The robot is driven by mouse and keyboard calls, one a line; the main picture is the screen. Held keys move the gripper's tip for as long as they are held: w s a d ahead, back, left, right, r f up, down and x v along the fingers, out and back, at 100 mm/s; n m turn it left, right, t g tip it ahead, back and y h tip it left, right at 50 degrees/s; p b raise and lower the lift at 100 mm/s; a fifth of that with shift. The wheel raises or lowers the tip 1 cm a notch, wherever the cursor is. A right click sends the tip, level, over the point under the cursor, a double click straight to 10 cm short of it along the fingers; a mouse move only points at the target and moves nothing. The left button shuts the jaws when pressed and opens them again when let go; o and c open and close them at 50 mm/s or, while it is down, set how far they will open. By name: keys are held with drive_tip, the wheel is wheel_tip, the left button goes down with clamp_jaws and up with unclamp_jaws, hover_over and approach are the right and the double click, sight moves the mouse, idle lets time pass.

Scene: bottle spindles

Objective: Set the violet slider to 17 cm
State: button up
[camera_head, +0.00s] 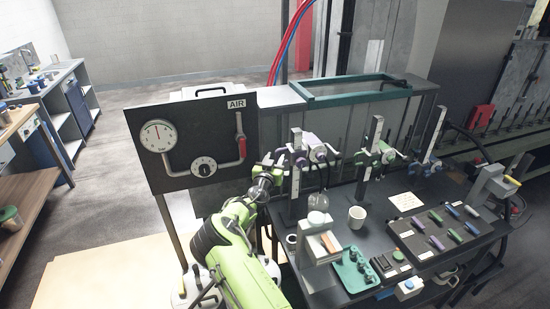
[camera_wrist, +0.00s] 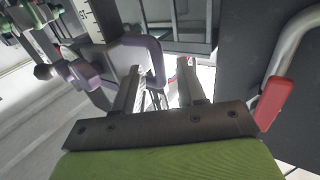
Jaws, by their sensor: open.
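The violet slider (camera_head: 317,153) sits high on an upright scale post (camera_head: 296,180) at the middle of the head view. In the wrist view the violet slider (camera_wrist: 143,40) shows a rounded violet handle at upper left, beside the post with its ruled scale (camera_wrist: 100,16). My gripper (camera_wrist: 158,68) is open, and the handle's right end appears between its two fingertips. I see no closed contact, and cannot tell how deep the handle lies between the fingers. In the head view my gripper (camera_head: 275,168) is just left of the post, partly hidden. The scale reading is not legible.
A dark AIR panel (camera_head: 220,112) with a gauge and a red-handled valve (camera_head: 241,146) stands close left of the gripper; the red handle (camera_wrist: 272,103) fills the wrist view's right. A green slider (camera_head: 376,152) stands on another post.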

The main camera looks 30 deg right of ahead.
clamp_jaws()
idle(0.4)
wheel_tip(320, 180, down, 8)
drive_tip(key=b, duration=1)
drive_tip(key=shift+r, duration=0.2)
unclamp_jaws()
drive_tip(key=shift+r, duration=0.1)
